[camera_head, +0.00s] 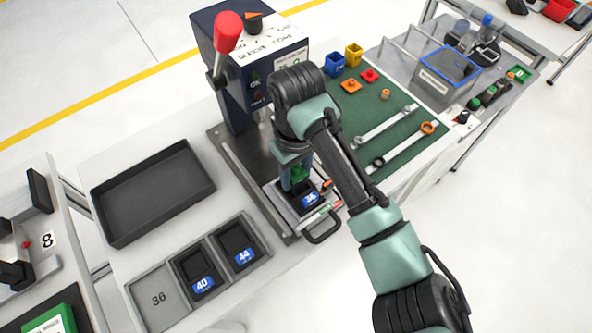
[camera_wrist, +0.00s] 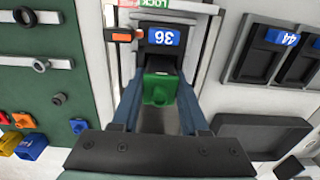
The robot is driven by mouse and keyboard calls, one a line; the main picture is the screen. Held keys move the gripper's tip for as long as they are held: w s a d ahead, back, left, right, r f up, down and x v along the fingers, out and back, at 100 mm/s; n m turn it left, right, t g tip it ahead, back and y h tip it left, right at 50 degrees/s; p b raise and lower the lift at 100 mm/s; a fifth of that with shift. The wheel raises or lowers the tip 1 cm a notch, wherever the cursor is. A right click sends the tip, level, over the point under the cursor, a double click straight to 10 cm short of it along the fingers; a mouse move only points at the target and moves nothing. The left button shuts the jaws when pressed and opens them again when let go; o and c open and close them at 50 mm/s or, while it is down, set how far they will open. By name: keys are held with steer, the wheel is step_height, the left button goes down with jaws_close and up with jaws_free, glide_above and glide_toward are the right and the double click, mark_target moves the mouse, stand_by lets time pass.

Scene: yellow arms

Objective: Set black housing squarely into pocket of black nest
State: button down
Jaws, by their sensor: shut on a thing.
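The black nest (camera_head: 311,199) with a blue "36" label sits in the metal fixture at the foot of the press. It also shows at the top of the wrist view (camera_wrist: 158,50). My gripper (camera_head: 295,182) is over the near side of the press, just beside the label. In the wrist view, its fingers (camera_wrist: 160,80) are shut on a green part (camera_wrist: 159,90). Black shows at the part's far end; I cannot tell whether this is the housing or the nest's pocket. The part's underside, its contact with the nest and most of the pocket are hidden.
The press (camera_head: 243,75) with a red-knobbed lever stands close behind my gripper. A holder with nests 40 (camera_head: 195,270) and 44 (camera_head: 238,243) and an empty "36" space lies to the left, below a grey tray (camera_head: 150,215). Wrenches (camera_head: 385,125) lie on the green mat at right.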

steer(key=shift+c, duration=1.7)
jaws_free()
step_height(320, 180, up, 12)
steer(key=shift+r+p, duration=0.15)
steer(key=shift+p, duration=0.95)
steer(key=shift+r, duration=0.35)
